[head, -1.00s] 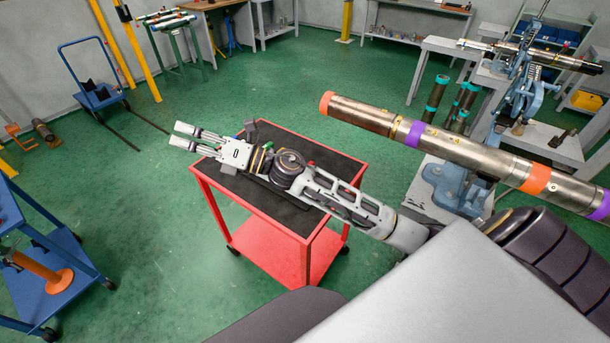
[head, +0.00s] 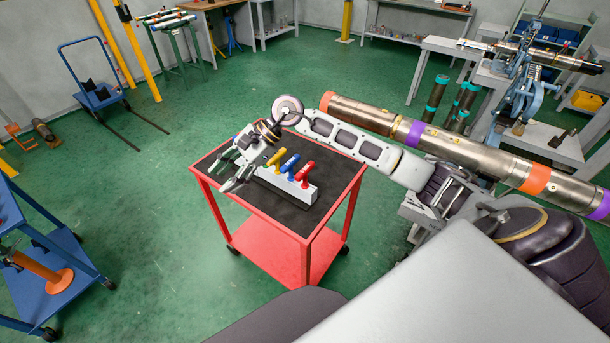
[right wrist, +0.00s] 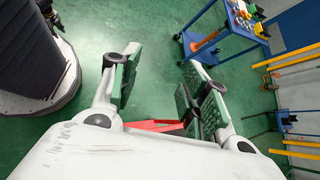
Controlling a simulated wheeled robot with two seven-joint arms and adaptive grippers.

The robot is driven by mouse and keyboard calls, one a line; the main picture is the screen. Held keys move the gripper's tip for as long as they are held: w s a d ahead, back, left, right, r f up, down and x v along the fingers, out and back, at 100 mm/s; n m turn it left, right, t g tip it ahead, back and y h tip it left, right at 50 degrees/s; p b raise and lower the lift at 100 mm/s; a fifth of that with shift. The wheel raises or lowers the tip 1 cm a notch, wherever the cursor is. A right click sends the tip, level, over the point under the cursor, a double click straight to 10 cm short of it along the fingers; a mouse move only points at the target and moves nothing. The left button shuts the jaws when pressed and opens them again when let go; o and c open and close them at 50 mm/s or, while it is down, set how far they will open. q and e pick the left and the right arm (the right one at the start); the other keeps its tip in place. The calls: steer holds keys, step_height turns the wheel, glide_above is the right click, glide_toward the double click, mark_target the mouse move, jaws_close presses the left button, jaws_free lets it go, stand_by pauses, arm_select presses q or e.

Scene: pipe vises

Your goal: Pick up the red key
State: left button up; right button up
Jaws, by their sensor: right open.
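The red key (head: 304,172) stands in a white block (head: 286,187) on the black top of a red cart (head: 259,229). It is the rightmost of the three handles in that block, after the blue one and the yellow one. My right gripper (head: 227,177) is over the left part of the cart top, left of the block, with its fingers apart and nothing between them. The right wrist view shows the two green-padded fingers (right wrist: 160,85) spread over the floor. The red key does not show there. My left gripper is out of view.
A yellow handle (head: 274,157) and a blue handle (head: 290,163) stand close beside the red key. A long steel pipe (head: 450,144) with coloured bands runs behind my right arm.

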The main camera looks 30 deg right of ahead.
steer(key=w+d+f+n+h, duration=0.15)
steer(key=d+h, duration=0.35)
steer(key=d, duration=0.6)
step_height(320, 180, up, 2)
steer(key=g+h, duration=0.1)
steer(key=h, duration=0.4)
glide_above(305, 168)
steer(key=shift+s+d+r+n, duration=0.1)
steer(key=shift+s+d+n, duration=0.1)
steer(key=shift+s+n, duration=0.15)
steer(key=shift+w+f+p, duration=0.1)
steer(key=shift+f+p, duration=0.45)
steer(key=shift+f, duration=3.8)
steer(key=shift+a+f+p, duration=0.2)
steer(key=shift+f+p, duration=0.2)
steer(key=shift+f, duration=0.55)
steer(key=shift+w+f+p, duration=0.15)
steer(key=shift+f+p, duration=0.2)
steer(key=shift+f, duration=1.25)
